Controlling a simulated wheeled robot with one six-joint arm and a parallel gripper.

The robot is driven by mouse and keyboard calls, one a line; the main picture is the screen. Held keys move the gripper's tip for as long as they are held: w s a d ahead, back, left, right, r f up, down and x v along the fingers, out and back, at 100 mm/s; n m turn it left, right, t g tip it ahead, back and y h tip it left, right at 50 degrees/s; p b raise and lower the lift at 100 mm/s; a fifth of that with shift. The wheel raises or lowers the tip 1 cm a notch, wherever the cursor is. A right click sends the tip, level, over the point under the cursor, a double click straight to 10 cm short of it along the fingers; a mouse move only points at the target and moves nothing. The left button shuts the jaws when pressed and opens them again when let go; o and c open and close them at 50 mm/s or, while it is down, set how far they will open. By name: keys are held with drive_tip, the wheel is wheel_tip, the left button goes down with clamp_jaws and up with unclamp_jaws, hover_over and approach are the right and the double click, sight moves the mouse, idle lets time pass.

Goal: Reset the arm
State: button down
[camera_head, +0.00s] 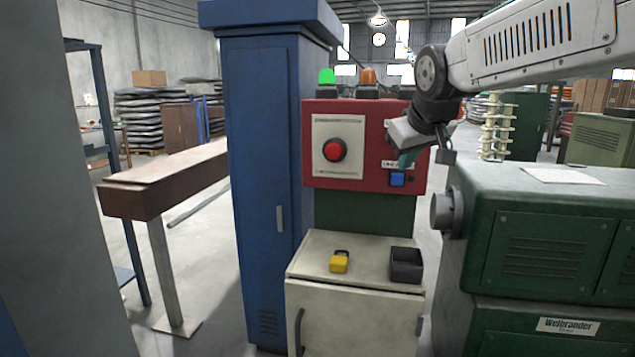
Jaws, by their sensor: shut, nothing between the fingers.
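My arm (535,45) reaches in from the upper right. My gripper (408,158) is at its end, in front of the right side of the red control panel (360,115). It is shut and holds nothing. A large red button (334,150) sits on the panel's pale plate. A green lamp (327,76) and an orange lamp (368,76) stand on top.
A tall blue cabinet (262,180) stands left. A green machine (545,245) stands close on the right. A brown beam (165,180) is far left.

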drive_tip(key=s+d+f+m+g, duration=0.1)
drive_tip(key=s+f, duration=0.4)
drive_tip(key=s, duration=0.6)
drive_tip(key=s+d+f+m+g, duration=0.1)
drive_tip(key=s+f+g, duration=0.2)
drive_tip(key=s+f, duration=0.3)
drive_tip(key=s+d+f+m+g, duration=0.1)
drive_tip(key=s+f, duration=0.4)
drive_tip(key=s, duration=1.2)
drive_tip(key=shift+d+f+g, duration=0.15)
drive_tip(key=shift+f+g, duration=0.2)
drive_tip(key=shift+g, duration=0.55)
